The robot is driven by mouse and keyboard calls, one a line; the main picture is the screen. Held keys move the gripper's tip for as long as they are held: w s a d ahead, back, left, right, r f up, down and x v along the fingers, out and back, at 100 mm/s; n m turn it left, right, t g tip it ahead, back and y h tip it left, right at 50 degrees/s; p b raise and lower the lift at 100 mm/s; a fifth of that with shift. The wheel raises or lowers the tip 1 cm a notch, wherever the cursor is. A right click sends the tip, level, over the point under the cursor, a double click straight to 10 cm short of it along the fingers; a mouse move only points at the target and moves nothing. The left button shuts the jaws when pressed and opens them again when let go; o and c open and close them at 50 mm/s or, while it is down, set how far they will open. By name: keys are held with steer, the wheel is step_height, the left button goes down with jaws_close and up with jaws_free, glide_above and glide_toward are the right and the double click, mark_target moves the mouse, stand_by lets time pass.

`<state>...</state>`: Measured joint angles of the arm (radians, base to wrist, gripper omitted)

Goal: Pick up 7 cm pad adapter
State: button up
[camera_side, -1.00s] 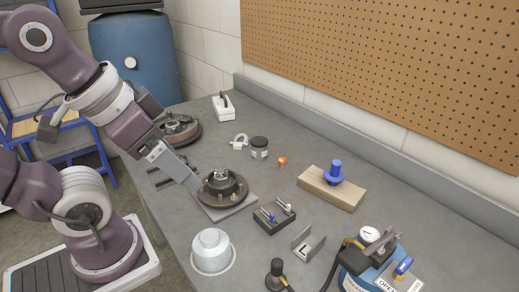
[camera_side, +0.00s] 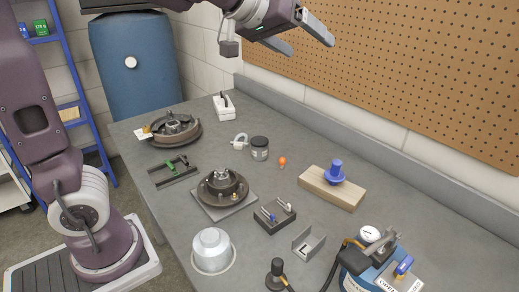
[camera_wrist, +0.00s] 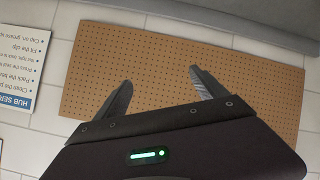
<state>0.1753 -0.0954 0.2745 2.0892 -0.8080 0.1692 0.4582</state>
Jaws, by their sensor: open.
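No size mark is readable, so I cannot tell for sure which part is the 7 cm pad adapter. A blue flanged part (camera_side: 335,172) with an upright stem stands on a wooden block (camera_side: 318,190) at the right of the bench, and may be it. My gripper (camera_side: 311,47) is high above the bench at the top of the side view, well apart from the blue part. Its two fingers are spread with nothing between them. In the wrist view my gripper (camera_wrist: 160,78) points at the pegboard, and no bench part shows there.
A hub on a plate (camera_side: 222,188), a black holder with small parts (camera_side: 274,215), a metal bracket (camera_side: 308,243), a white cup-shaped part (camera_side: 211,250) and a blue gauge unit (camera_side: 370,262) crowd the bench. The pegboard (camera_side: 400,70) rises behind.

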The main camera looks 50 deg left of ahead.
steer(key=w+a+f+n+y, duration=0.3)
steer(key=w+a+y, duration=0.2)
steer(key=w+a, duration=0.3)
steer(key=n+g+y, duration=0.4)
steer(key=g+y, duration=0.1)
steer(key=y, duration=0.2)
glide_above(261, 145)
step_height(261, 145, down, 8)
steer(key=r, duration=0.1)
steer(key=f, duration=2.7)
steer(key=shift+s+d+f, duration=0.25)
steer(key=shift+d+f, duration=0.1)
steer(key=shift+f, duration=0.05)
steer(key=x, duration=0.7)
steer(key=shift+w+a+f, duration=0.1)
steer(key=shift+f, duration=0.15)
steer(key=shift+r+t, duration=0.1)
steer(key=shift+t, duration=0.2)
jaws_close()
